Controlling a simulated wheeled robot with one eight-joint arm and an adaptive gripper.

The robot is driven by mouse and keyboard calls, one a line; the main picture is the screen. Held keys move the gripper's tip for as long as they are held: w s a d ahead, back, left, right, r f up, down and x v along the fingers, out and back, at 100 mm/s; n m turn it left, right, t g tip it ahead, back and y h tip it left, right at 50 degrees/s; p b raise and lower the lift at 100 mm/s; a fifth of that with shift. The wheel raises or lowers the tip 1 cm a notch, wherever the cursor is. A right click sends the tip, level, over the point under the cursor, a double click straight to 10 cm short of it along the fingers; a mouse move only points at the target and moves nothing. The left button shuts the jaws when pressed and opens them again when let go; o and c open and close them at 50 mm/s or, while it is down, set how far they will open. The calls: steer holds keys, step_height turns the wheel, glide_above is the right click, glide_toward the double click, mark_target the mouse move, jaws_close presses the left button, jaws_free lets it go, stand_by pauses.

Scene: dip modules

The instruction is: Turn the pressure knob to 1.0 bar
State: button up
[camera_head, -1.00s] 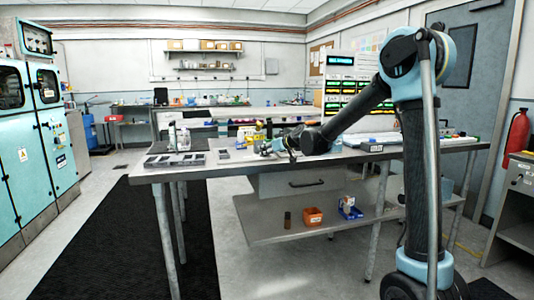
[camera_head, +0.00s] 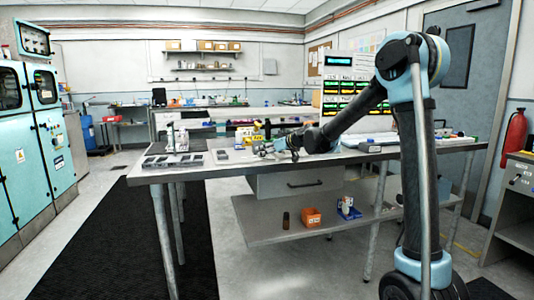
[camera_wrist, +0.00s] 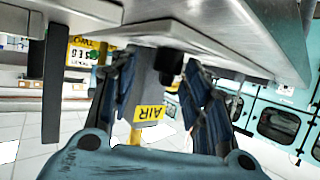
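My gripper (camera_wrist: 162,95) is open, its two dark blue fingers apart on either side of a grey unit (camera_wrist: 145,82) in the wrist view. A small dark knob (camera_wrist: 170,66) shows between the fingers, near the underside of a grey surface; I cannot tell whether the fingers touch it. A yellow AIR label (camera_wrist: 149,113) is on the grey unit and appears upside down. No pressure reading is legible. In the head view my gripper (camera_head: 263,147) is over the table beside a yellow-marked unit (camera_head: 250,133), too small to make out its knob.
The metal table (camera_head: 205,172) carries a grey tray (camera_head: 174,160) and small bottles at its left. A second yellow sign (camera_wrist: 80,57) and a dark upright bar (camera_wrist: 54,85) are left of the fingers in the wrist view. Black matting and open floor lie left of the table.

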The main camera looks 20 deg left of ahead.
steer(key=shift+s, duration=0.1)
steer(key=v, duration=1.2)
